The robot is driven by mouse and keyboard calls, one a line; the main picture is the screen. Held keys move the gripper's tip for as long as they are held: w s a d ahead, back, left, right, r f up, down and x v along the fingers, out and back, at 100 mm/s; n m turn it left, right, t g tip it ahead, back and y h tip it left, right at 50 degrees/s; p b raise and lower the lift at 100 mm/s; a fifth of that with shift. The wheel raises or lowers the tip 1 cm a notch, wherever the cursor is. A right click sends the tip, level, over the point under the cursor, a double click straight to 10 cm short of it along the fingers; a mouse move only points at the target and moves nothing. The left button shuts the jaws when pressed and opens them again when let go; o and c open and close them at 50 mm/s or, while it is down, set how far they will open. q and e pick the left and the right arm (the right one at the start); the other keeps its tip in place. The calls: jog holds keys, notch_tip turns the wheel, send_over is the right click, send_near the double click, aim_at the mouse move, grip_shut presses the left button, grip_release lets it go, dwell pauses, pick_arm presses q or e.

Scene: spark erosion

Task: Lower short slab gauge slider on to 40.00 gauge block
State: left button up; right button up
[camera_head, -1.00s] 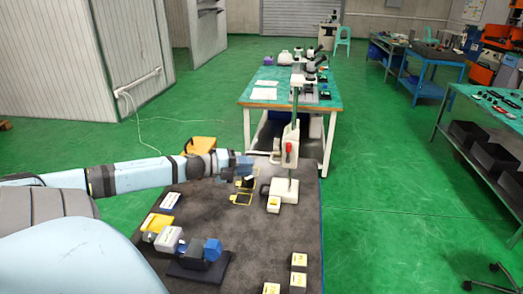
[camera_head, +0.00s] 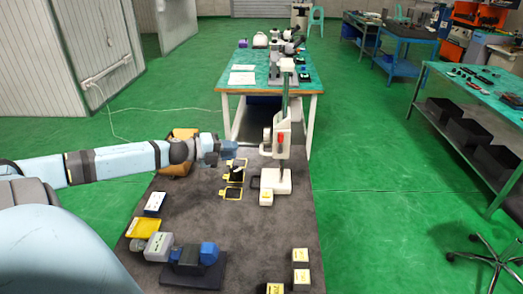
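The slab gauge stand has a pale upright column, a slider (camera_head: 282,140) with a red part on its front, and a white base (camera_head: 277,178). The slider sits partway up the column, apart from the base. A small pale block with a yellow label (camera_head: 266,198) stands at the front left of the base; its marking is too small to read, so I cannot tell if it is the 40.00 block. My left gripper (camera_head: 230,147), with blue at its tip, is left of the slider and apart from it. Its finger gap is not clear. My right gripper is out of view.
The dark bench mat (camera_head: 220,220) holds a yellow-framed dark item (camera_head: 233,180), a yellow tray (camera_head: 143,228), a blue and grey device (camera_head: 194,256) and labelled blocks (camera_head: 301,276) at front right. An orange-brown item (camera_head: 178,165) lies behind my arm. The mat's middle is clear.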

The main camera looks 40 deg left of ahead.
aim_at(262, 148)
pick_arm(q)
jog(key=shift+p+x, duration=0.75)
jog(key=shift+x, duration=4.55)
